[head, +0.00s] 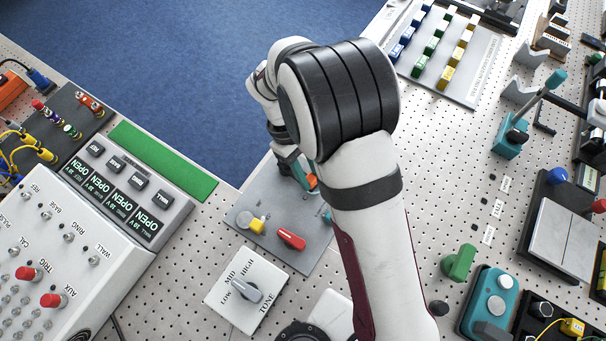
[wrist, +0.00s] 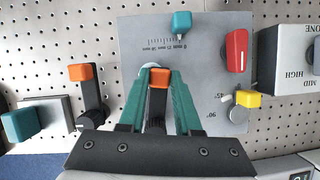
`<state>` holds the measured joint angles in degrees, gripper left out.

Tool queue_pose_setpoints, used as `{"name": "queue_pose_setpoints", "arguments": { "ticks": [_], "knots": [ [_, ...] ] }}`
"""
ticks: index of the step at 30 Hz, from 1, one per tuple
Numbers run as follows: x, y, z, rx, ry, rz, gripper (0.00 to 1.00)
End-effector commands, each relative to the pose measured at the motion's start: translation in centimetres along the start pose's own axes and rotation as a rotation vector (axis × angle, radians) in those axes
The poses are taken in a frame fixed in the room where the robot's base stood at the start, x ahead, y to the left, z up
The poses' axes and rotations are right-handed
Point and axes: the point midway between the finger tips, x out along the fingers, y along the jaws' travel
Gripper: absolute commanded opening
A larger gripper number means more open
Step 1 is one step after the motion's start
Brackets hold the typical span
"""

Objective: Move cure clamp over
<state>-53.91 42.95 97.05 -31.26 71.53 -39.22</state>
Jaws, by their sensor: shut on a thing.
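No readable label marks the cure clamp. My gripper (wrist: 158,82) has its teal fingers closed around an orange-capped lever (wrist: 160,77); the orange cap shows between the fingertips. The lever's lower part and base are mostly hidden by the fingers and the gripper body. In the head view my gripper (head: 304,176) is partly hidden behind my arm, with the orange cap (head: 312,182) at its tips, at the far edge of a grey plate (head: 290,248). A second orange-capped black lever (wrist: 80,73) stands apart, left of my gripper in the wrist view.
The grey plate also carries a red handle (head: 291,239), a yellow-tipped pointer (head: 251,223) and a teal slider knob (wrist: 181,24) beside a millimetre scale. A tone dial (head: 246,291) stands nearby. A teal-capped block (wrist: 20,126) lies far left. Bare perforated table shows between fixtures.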

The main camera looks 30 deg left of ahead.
Motion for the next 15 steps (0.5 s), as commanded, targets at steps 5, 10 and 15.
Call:
{"name": "queue_pose_setpoints", "arguments": {
  "ticks": [5,10,15],
  "knots": [
    [-0.02,0.64,-0.14,-0.085,0.003,0.036,0.00],
    [-0.03,1.02,-0.20,-0.136,0.004,0.058,0.00],
    [-0.04,1.18,-0.24,-0.160,0.004,0.068,0.00]
  ]
}}
